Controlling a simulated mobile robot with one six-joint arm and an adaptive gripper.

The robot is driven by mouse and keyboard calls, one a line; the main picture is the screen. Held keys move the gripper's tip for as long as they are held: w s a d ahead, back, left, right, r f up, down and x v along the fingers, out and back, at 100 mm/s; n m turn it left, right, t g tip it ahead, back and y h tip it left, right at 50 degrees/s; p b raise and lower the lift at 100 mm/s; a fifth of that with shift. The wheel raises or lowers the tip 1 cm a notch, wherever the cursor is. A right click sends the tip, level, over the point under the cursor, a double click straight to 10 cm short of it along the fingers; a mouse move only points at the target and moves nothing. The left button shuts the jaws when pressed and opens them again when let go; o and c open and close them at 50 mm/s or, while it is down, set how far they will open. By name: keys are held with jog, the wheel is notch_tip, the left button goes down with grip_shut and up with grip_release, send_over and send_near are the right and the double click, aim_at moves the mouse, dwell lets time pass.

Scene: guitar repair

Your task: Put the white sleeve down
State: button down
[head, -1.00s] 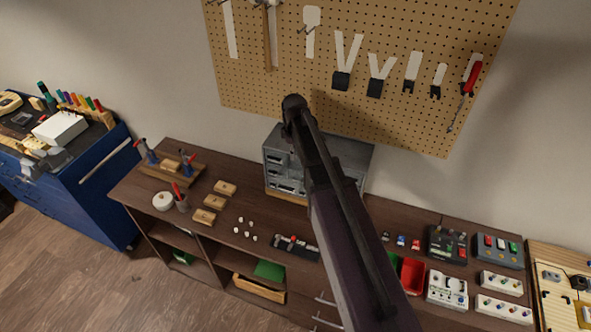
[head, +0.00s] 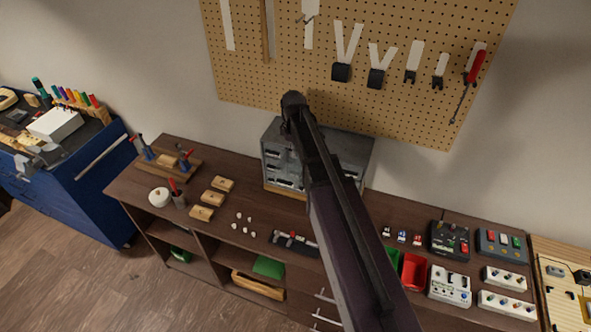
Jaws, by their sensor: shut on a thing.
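My arm (head: 345,215) rises from the bottom right to a dark joint above the grey drawer cabinet. My gripper is not visible; the arm beyond that joint is hidden or out of view. I cannot make out a white sleeve held by my arm. Several small white pieces (head: 240,226) lie on the dark wooden bench (head: 285,216), but I cannot tell whether any is a sleeve.
The grey drawer cabinet (head: 277,165) stands at the bench's back, partly behind my arm. Wooden blocks (head: 214,198) lie left, a red bin (head: 413,272) and pedals (head: 450,286) right. A pegboard (head: 420,115) hangs behind. Bare bench shows around the small white pieces.

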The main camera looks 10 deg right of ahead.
aim_at(294, 173)
jog(key=shift+s+f+b, duration=0.1)
jog(key=shift+f+b, duration=1.35)
jog(key=shift+f, duration=0.4)
jog(key=shift+f+b, duration=1.85)
jog(key=shift+f, duration=0.05)
jog(key=shift+f, duration=0.15)
jog(key=c, duration=0.6)
grip_release()
jog(key=shift+c, duration=0.2)
notch_tip(294, 173, up, 12)
jog(key=p, duration=1.2)
jog(key=shift+r, duration=0.2)
